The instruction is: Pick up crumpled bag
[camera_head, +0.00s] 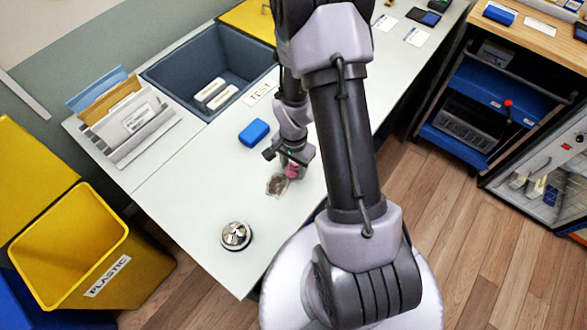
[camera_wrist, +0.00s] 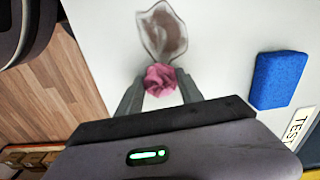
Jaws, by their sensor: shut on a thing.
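The crumpled bag (camera_wrist: 160,79) shows as a pink, wadded bundle between the two fingertips of my gripper (camera_wrist: 158,88). My gripper is shut on it. A clear, wrinkled pouch (camera_wrist: 163,32) with a brownish middle extends just beyond the pink wad. I cannot tell whether the two are one piece. In the head view, the pink wad (camera_head: 291,170) is under my gripper (camera_head: 289,163), low over the white table, with the clear pouch (camera_head: 277,184) beside it. I cannot tell whether the wad touches the table.
A blue block (camera_head: 254,132) lies near my gripper, and a silver bell (camera_head: 235,236) stands towards the table's front. A dark sunken bin (camera_head: 170,73) and a file holder (camera_head: 130,145) are further back. A yellow PLASTIC bin (camera_head: 75,270) stands at the left.

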